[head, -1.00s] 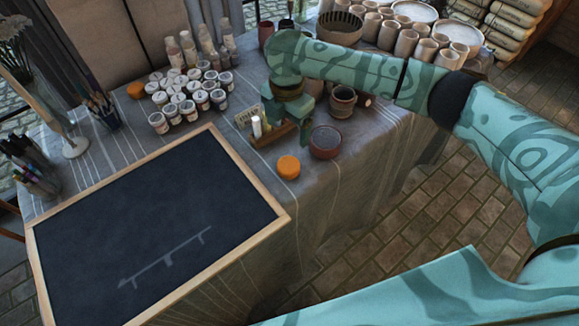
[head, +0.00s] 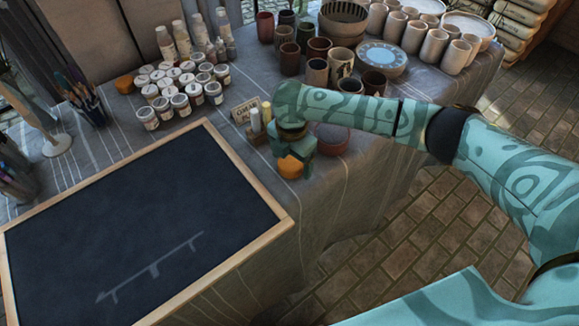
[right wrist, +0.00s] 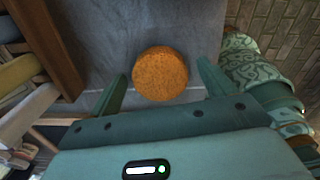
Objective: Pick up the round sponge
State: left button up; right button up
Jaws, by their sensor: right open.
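The round orange sponge (head: 290,167) lies on the cloth-covered table, just right of the chalkboard's corner. My right gripper (head: 291,158) is above it and hides part of it in the head view. In the right wrist view the sponge (right wrist: 160,73) lies between the two open fingers (right wrist: 160,85), a little beyond the line of their tips, with gaps on both sides. I cannot tell how high the fingers are above the table. A second orange round piece (head: 124,84) sits at the back left beside the paint jars. My left gripper is not in view.
A chalkboard (head: 140,230) with a wooden frame fills the front left. A small wooden holder (head: 257,134) with a card (head: 245,111) stands just behind my gripper. A reddish bowl (head: 333,138) is close on the right. Cups and paint jars (head: 180,104) crowd the back.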

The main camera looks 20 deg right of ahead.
jog(key=shift+f, duration=0.5)
jog(key=shift+r, duration=0.2)
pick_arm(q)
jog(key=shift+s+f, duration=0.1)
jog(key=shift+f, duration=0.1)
pick_arm(e)
jog(key=c, duration=1.1)
jog(key=shift+r, duration=0.1)
jog(key=shift+c, duration=0.2)
